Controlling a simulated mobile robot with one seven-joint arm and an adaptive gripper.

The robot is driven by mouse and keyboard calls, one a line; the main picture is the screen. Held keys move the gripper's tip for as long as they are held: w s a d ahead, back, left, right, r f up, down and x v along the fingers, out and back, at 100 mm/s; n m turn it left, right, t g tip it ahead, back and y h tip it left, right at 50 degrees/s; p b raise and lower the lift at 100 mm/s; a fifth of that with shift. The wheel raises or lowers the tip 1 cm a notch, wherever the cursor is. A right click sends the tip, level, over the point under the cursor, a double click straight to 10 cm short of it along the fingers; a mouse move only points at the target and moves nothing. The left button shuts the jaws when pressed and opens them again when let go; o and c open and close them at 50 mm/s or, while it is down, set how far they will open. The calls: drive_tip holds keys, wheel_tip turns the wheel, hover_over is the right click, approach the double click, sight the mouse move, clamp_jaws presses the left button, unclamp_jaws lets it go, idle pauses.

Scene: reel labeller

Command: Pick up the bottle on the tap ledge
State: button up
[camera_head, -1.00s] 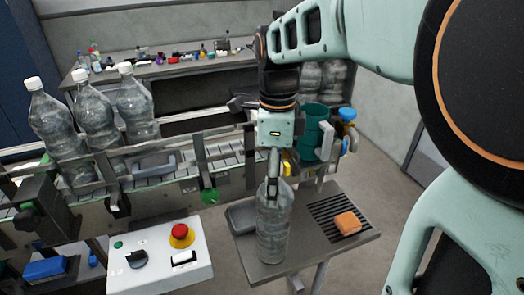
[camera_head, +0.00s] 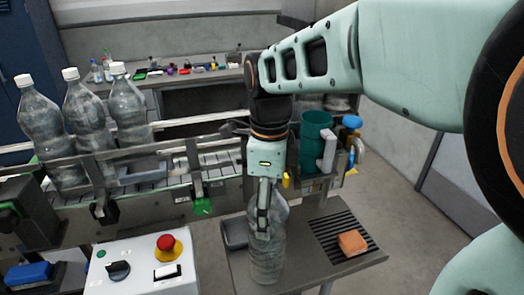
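A clear plastic bottle (camera_head: 266,250) stands upright on the small grey ledge (camera_head: 318,267) with a slotted grating. My gripper (camera_head: 264,220) points straight down over the bottle's top and overlaps its neck and upper body in this view. The near finger hides the bottle's neck. I cannot tell whether the fingers are closed on it or only around or in front of it.
An orange sponge (camera_head: 352,242) lies on the grating right of the bottle. A grey tray (camera_head: 235,233) sits behind it on the left. A conveyor with several large capped bottles (camera_head: 88,118) runs behind, and a control box (camera_head: 142,268) with a red button stands left. A teal container (camera_head: 314,140) is behind right.

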drive_tip(key=c, duration=2)
drive_tip(key=shift+r, duration=0.1)
drive_tip(key=shift+c, duration=0.9)
drive_tip(key=shift+w+r, duration=0.1)
drive_tip(key=shift+r, duration=0.05)
